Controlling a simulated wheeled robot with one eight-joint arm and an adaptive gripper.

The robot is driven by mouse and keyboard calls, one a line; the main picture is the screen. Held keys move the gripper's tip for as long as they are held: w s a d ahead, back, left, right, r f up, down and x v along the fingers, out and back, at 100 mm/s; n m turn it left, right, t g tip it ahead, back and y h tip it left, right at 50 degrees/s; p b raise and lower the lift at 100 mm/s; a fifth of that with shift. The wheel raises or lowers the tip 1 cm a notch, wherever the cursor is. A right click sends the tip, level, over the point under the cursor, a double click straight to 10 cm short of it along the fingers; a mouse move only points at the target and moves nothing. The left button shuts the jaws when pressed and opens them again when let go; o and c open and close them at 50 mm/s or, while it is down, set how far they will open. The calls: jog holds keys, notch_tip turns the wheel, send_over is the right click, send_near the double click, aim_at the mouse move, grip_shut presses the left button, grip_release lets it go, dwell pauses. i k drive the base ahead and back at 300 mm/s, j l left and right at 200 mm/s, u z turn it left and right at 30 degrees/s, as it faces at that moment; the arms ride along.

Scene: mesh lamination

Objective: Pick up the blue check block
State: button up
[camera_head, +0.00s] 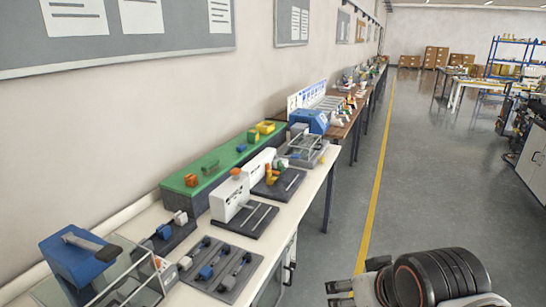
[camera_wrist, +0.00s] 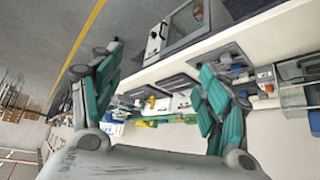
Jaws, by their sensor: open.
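A small blue block (camera_head: 241,148) lies on the green-topped shelf (camera_head: 222,160), between an orange block and a yellow one. Another small blue piece (camera_head: 164,231) sits on a dark fixture at the near left, and a blue piece (camera_head: 206,272) is on a grey plate. I cannot tell for certain which is the check block. My gripper (camera_head: 334,294) is over the aisle, right of the bench and well apart from all of them. In the wrist view my gripper (camera_wrist: 158,62) has its teal fingers spread wide with nothing between them.
The white bench (camera_head: 290,208) holds a white device (camera_head: 231,196), dark plates and a clear-walled box with a blue top (camera_head: 76,250) at the near end. A blue machine (camera_head: 309,121) stands farther along. The grey floor beside the yellow line (camera_head: 377,180) is clear.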

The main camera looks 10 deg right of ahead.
aim_at(241, 147)
jog(key=i+l+u, duration=0.65)
jog(key=i+l, duration=0.85)
jog(key=i+l+u, duration=0.2)
jog(key=i+l, duration=0.9)
